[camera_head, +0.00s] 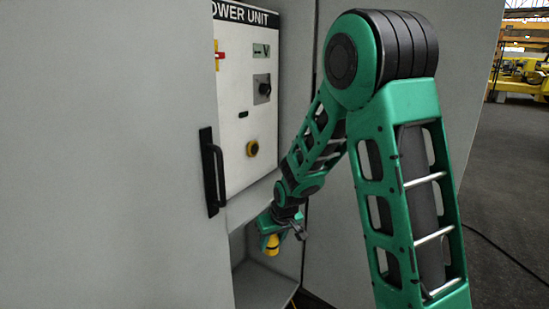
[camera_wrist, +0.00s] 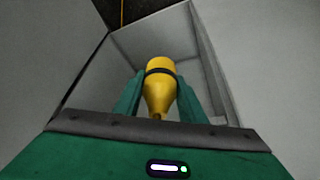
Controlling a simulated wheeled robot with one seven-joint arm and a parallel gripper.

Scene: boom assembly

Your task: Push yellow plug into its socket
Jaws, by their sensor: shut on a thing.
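The yellow plug (camera_wrist: 160,96) with a dark ring around it sits between the two green fingers of my gripper (camera_wrist: 160,92) in the wrist view. The gripper is shut on it. In the head view the plug (camera_head: 272,245) shows low in the cabinet opening, below the panel, held by my gripper (camera_head: 268,232). The socket is not clearly visible in either view. I cannot tell whether the plug touches anything other than the fingers.
The white power unit panel (camera_head: 245,105) has several switches and knobs. A grey cabinet door (camera_head: 110,150) with a black handle (camera_head: 213,172) stands at the left. A grey wall or door (camera_head: 340,235) is at the right. Grey compartment walls (camera_wrist: 208,60) surround the gripper.

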